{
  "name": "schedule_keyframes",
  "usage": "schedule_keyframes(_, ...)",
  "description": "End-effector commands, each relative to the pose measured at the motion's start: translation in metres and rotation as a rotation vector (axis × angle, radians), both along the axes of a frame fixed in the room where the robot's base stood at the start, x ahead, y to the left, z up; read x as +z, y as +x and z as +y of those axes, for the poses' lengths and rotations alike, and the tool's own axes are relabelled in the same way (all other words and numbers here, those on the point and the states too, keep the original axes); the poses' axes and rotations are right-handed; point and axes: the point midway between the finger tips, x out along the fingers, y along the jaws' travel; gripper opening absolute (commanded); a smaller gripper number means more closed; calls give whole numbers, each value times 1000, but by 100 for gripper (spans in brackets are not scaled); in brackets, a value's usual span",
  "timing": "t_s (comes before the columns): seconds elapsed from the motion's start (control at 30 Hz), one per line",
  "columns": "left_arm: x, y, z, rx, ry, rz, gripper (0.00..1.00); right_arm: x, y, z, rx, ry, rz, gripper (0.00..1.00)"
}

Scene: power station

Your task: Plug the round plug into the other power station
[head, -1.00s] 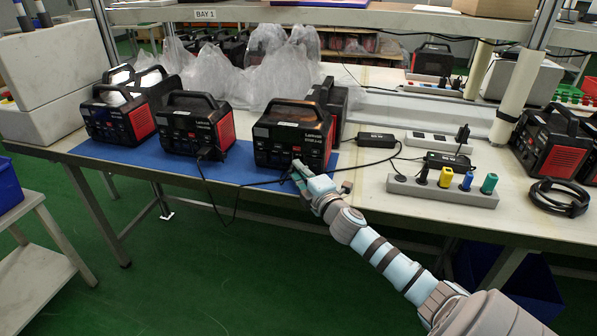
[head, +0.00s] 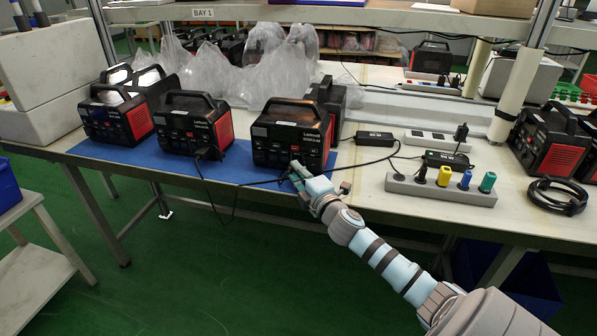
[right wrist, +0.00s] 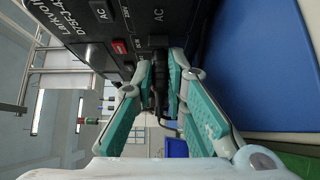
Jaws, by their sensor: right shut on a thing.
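My right gripper (head: 296,173) is at the lower front of the right-hand power station (head: 287,132) on the blue mat. In the right wrist view its teal fingers (right wrist: 162,82) are closed around a dark plug (right wrist: 158,88). The plug's far end is at or very close to the black front panel (right wrist: 112,30), beside the AC markings; I cannot tell whether it is seated in a socket. In the head view the fingers hide the plug. Another power station (head: 195,124) stands to the left, with a black plug (head: 208,153) and cable at its front. My left gripper is not in view.
More power stations (head: 117,118) stand at the left of the mat. A grey power strip (head: 441,190) with coloured plugs, black adapters (head: 374,139) and a coiled cable (head: 558,196) lie to the right. A dark cable crosses the table beside my gripper.

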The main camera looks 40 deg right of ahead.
Motion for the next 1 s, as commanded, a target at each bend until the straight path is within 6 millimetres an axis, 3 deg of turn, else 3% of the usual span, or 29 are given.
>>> schedule_keyframes(1.0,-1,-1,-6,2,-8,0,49,1,2,-12,-3,-2,0,0)
